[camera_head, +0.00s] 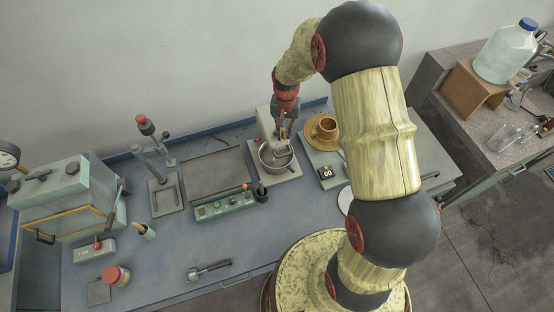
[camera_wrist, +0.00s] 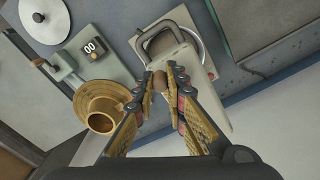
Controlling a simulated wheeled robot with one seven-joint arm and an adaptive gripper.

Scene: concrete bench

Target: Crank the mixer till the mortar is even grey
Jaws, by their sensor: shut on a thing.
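The mixer (camera_wrist: 187,62) is a pale machine at the back of the bench, with a metal bowl (camera_head: 276,156) at its front. My gripper (camera_head: 285,128) is above the mixer. In the wrist view its two fingers (camera_wrist: 161,85) are closed around a small brown knob (camera_wrist: 159,77) at the mixer's side, which looks like the crank's handle. The fingers hide most of the knob and the crank arm. The mortar's colour in the bowl cannot be made out.
A glass-sided case (camera_head: 65,198) is at the left.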

